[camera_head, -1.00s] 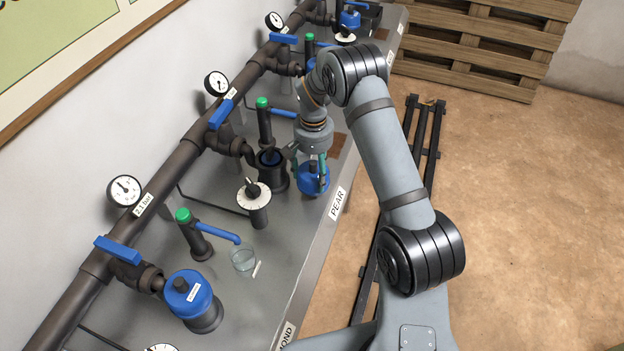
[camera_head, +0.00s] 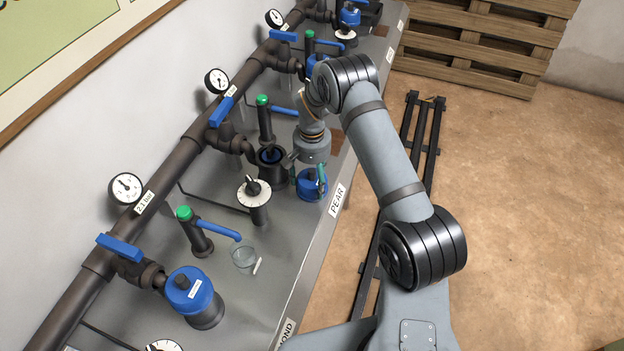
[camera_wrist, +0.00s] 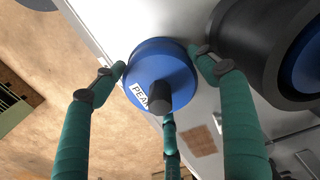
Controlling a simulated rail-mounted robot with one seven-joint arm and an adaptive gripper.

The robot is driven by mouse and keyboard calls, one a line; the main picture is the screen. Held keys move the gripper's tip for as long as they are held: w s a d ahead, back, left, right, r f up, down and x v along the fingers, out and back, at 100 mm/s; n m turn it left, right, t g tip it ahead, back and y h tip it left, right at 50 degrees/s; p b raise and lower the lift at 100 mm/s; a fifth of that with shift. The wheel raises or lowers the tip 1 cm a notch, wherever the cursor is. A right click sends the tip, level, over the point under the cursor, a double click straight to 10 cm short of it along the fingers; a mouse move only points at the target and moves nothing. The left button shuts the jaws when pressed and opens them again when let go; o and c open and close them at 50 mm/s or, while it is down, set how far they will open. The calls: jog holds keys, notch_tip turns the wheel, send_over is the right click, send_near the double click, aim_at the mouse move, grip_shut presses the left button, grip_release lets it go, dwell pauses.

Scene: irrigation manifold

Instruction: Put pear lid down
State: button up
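The blue pear lid (camera_head: 309,186) has a dark knob and a white label; it also shows in the wrist view (camera_wrist: 152,67), where part of the word PEAR is readable. It is low over the grey bench by the front edge, near the PEAR sign. I cannot tell whether its underside touches the bench. My gripper (camera_wrist: 160,80) has its teal fingers around the lid's rim, with fingertips against it on several sides. In the head view my gripper (camera_head: 308,178) is above the lid. The open dark filter housing (camera_head: 272,157) stands just left of the lid.
A dial post (camera_head: 254,192) stands left of the housing, and a green-topped post (camera_head: 265,120) with a blue lever stands behind. A glass (camera_head: 244,259) sits nearer. A brown patch (camera_wrist: 199,141) lies on the bench beyond the lid. The front edge is close.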

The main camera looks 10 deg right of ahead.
aim_at(312, 171)
jog(key=shift+o, duration=1.1)
jog(key=shift+r+p, duration=0.25)
jog(key=shift+p, duration=0.05)
notch_tip(312, 171, up, 12)
jog(key=shift+f+b, duration=0.1)
jog(key=shift+b, duration=0.65)
notch_tip(312, 171, down, 12)
jog(key=shift+f+p, duration=0.1)
jog(key=shift+p, duration=0.5)
jog(key=shift+w+r, duration=0.1)
jog(key=shift+r, duration=0.25)
jog(key=shift+r+b, duration=0.5)
jog(key=shift+r, duration=1.15)
